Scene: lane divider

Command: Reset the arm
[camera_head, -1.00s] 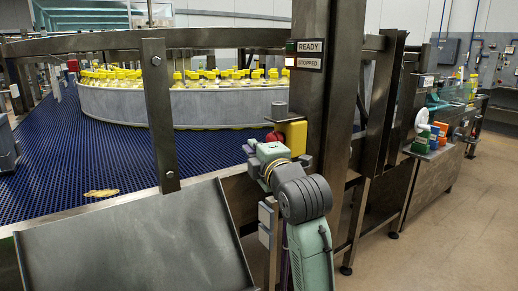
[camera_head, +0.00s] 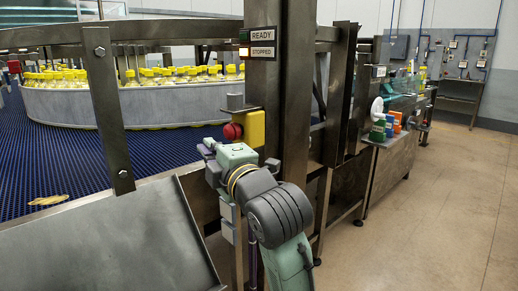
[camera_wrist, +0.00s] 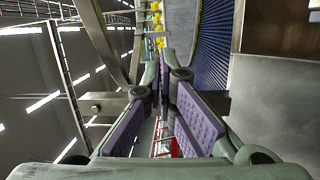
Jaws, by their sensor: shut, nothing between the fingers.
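My arm, pale green with dark grey joints, rises from the bottom of the head view beside a steel post. My gripper (camera_head: 207,147) is at its far end, mostly hidden behind the wrist, just left of and below a red button (camera_head: 232,131) on a yellow box (camera_head: 253,127). In the wrist view, my gripper (camera_wrist: 167,68) shows its purple-padded fingers, shut and empty. I cannot tell from these views whether it touches anything.
A sign (camera_head: 257,52) reads READY and STOPPED, with the STOPPED lamp lit. A blue conveyor (camera_head: 60,165) and yellow-topped bottles (camera_head: 180,76) lie behind steel rails. A tilted steel chute (camera_head: 110,245) is at front left. Open floor (camera_head: 430,220) lies to the right.

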